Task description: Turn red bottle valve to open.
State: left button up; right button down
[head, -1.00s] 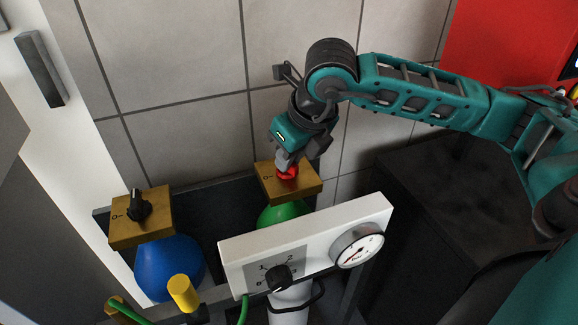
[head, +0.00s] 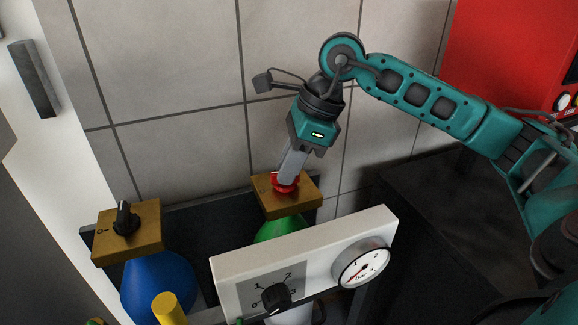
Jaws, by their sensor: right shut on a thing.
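The red valve (head: 285,184) sits on a brass-coloured block (head: 291,203) on top of the green bottle (head: 280,230), in the middle of the head view. My right gripper (head: 287,178) comes down from above and is shut on the red valve, tilted slightly. Its fingers cover part of the valve, and the block's marking is partly hidden. My left gripper is not in view.
A blue bottle (head: 158,284) with a black knob (head: 126,218) on its block stands at the left. A white panel (head: 312,262) with a black dial (head: 276,297) and a gauge (head: 361,262) stands in front. A tiled wall is behind.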

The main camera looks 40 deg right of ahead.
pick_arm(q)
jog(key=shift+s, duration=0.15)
pick_arm(e)
jog(key=shift+w+n+g, duration=0.1)
jog(key=shift+n+g, duration=0.4)
jog(key=shift+n, duration=1)
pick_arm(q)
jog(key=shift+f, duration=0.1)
pick_arm(e)
jog(key=c, duration=1.1)
grip_release()
jog(key=shift+c, duration=0.2)
jog(key=shift+r, duration=0.1)
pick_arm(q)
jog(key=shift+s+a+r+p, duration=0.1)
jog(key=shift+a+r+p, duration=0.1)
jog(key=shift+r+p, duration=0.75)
pick_arm(e)
jog(key=v, duration=1.2)
jog(key=shift+d+r, duration=0.3)
jog(key=shift+d, duration=0.1)
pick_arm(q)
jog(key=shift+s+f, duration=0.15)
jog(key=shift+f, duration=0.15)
